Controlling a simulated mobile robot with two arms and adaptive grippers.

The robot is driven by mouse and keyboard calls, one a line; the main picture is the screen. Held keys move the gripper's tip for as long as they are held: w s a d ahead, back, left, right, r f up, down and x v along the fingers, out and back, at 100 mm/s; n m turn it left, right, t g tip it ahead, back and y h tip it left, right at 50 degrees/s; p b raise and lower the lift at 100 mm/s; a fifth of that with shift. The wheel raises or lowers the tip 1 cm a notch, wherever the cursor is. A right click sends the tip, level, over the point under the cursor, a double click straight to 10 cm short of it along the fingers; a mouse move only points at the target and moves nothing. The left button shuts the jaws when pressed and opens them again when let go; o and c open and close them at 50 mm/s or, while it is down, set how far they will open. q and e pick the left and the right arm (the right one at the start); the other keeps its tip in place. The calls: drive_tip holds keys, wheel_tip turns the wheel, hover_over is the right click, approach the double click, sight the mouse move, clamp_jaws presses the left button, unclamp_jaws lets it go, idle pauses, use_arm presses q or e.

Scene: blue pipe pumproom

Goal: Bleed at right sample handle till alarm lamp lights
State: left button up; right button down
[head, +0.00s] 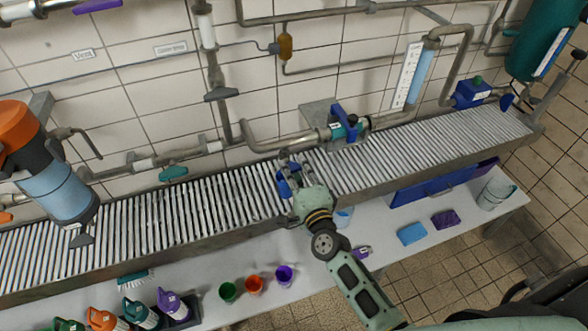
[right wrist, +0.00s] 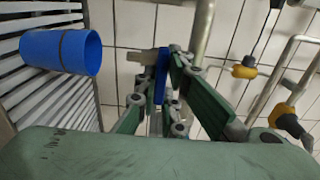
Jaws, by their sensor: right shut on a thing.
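My right gripper (head: 287,167) is at the wall side of the metal grating, near the middle of the head view. In the right wrist view its green fingers (right wrist: 163,75) are closed around a narrow blue handle (right wrist: 160,70) in front of the tiled wall. The fingers hide part of this handle and its fitting. A blue cup (right wrist: 60,52) is beside the gripper, over the grating; in the head view the cup (head: 283,188) is partly covered by the gripper. I cannot make out a lit alarm lamp. My left gripper is out of view.
A slatted grating (head: 140,232) runs along the pipework. A blue valve handle (head: 346,116) stands on the pipe to the right. Orange equipment (head: 18,125) stands at left.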

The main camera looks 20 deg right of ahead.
drive_tip(key=shift+f, duration=0.1)
idle(0.4)
drive_tip(key=c, duration=1.9)
unclamp_jaws()
drive_tip(key=shift+o, duration=0.2)
drive_tip(key=shift+s, duration=0.15)
drive_tip(key=s, duration=1.2)
drive_tip(key=shift+d, duration=0.2)
drive_tip(key=shift+w, duration=0.1)
